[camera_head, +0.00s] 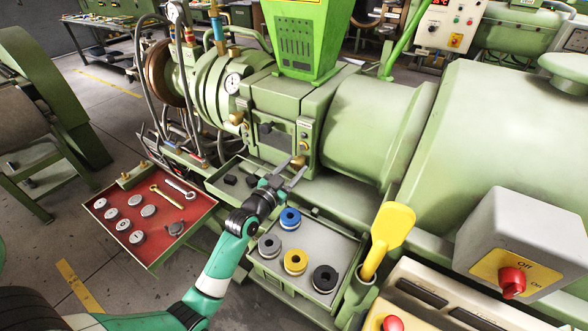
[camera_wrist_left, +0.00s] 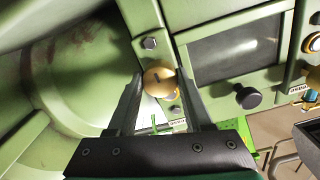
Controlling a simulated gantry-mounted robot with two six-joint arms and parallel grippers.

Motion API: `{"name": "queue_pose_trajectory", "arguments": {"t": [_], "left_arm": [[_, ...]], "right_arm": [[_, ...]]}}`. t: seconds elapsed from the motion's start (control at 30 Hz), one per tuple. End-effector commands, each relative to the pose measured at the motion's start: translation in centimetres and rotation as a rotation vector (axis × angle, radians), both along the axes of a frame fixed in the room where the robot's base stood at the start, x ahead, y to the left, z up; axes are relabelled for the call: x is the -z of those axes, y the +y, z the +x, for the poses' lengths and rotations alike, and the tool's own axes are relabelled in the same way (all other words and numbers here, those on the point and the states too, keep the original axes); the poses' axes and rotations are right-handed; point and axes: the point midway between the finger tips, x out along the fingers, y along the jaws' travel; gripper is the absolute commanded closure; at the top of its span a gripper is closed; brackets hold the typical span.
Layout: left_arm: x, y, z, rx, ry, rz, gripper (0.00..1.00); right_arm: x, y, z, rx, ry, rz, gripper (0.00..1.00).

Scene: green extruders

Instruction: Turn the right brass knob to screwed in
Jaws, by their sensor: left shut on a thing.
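The right brass knob (camera_head: 298,160) sticks out from the front of the green extruder, low on the machine housing. My left gripper (camera_head: 291,171) reaches up to it from the front and is shut on it. A second brass knob (camera_head: 237,118) is further left on the machine. My right gripper is not in view.
A red tray (camera_head: 165,235) with metal discs and tools stands left of my arm. A grey-topped tray (camera_head: 335,248) with blue, grey, yellow and black rings is to the right. A yellow scoop (camera_head: 392,228) stands beside it. A black knob (camera_wrist_left: 247,97) shows in the wrist view.

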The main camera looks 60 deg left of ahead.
Motion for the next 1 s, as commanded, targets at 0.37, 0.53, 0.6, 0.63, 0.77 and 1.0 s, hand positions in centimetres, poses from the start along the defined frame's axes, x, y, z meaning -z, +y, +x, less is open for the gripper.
{"name": "queue_pose_trajectory", "arguments": {"t": [0.37,0.53,0.6,0.63,0.77,1.0], "left_arm": [[-0.09,0.01,0.0,0.0,0.01,0.021,1.0],[-0.08,0.01,0.0,-0.001,0.011,0.019,0.44],[-0.06,0.01,0.01,-0.001,0.011,0.019,0.31],[-0.06,0.01,0.01,-0.001,0.01,0.018,0.26],[-0.04,0.0,0.01,0.0,0.01,0.018,0.19],[-0.03,-0.13,-0.23,0.0,0.011,0.017,0.19]], "right_arm": [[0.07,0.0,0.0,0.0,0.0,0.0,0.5],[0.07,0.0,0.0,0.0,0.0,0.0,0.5],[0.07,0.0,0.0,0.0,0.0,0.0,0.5],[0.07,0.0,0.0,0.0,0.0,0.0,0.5],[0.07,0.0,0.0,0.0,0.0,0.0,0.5],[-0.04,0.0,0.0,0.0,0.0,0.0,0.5]]}}
